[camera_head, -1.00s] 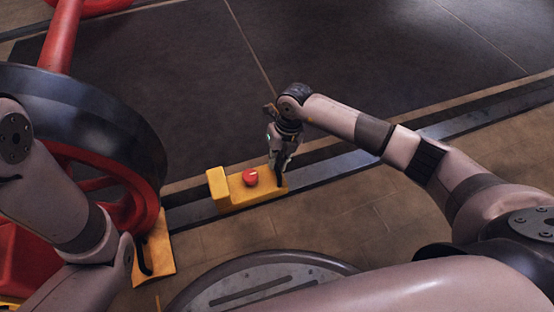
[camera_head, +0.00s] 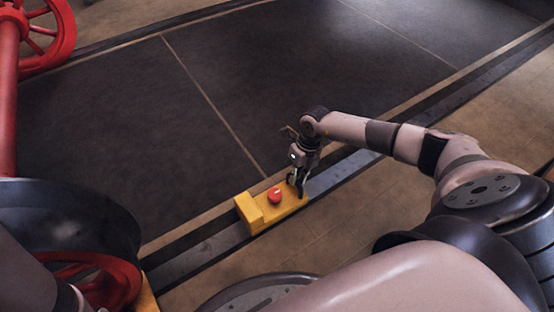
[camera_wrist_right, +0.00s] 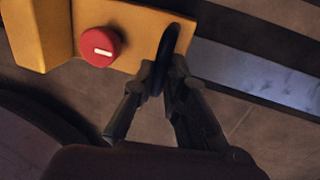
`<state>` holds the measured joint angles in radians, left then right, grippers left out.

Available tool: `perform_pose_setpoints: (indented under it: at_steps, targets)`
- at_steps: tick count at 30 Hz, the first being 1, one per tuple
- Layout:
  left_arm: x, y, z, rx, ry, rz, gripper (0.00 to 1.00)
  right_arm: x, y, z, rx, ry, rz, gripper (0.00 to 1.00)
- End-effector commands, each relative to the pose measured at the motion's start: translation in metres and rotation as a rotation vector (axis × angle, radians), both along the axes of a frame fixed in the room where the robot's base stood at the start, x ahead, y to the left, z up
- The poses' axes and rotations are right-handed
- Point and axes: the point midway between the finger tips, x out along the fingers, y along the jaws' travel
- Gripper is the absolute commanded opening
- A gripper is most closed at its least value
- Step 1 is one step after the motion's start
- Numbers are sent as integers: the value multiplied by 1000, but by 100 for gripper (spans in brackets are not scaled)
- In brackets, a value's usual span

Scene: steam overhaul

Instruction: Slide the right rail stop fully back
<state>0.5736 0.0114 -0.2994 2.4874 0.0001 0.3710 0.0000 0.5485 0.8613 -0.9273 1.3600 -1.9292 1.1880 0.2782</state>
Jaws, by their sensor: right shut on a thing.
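The yellow rail stop (camera_head: 259,214) sits on the grey metal rail (camera_head: 205,251), with a raised block at its left end and a red round knob (camera_head: 274,195) on top. In the right wrist view the stop (camera_wrist_right: 140,28) has a black handle (camera_wrist_right: 168,42) at its right end and the red knob (camera_wrist_right: 99,46) to the left. My right gripper (camera_head: 298,186) reaches down at the stop's right end. In the wrist view its fingers (camera_wrist_right: 160,78) are closed on the black handle. My left gripper is not in view.
A large dark-rimmed red wheel (camera_head: 75,222) stands over the rail at the left, with a gap of bare rail before the stop. The rail runs clear to the upper right. A dark floor panel (camera_head: 215,90) lies beyond it.

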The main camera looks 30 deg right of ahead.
Motion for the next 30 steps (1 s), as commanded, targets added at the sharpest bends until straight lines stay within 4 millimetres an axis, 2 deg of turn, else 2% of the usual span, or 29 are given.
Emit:
perform_pose_setpoints:
  at_steps: [1,6,20,21,30]
  targets:
    - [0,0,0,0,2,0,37,0,-12,0,-6,0,-8,0]
    - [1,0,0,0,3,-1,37,1,-29,0,-4,1,-5,0]
    - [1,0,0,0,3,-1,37,1,-37,0,-10,1,-5,0]
    - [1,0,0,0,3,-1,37,1,-38,0,-11,0,-5,16]
    - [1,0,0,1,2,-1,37,1,-35,0,-6,0,-3,33]
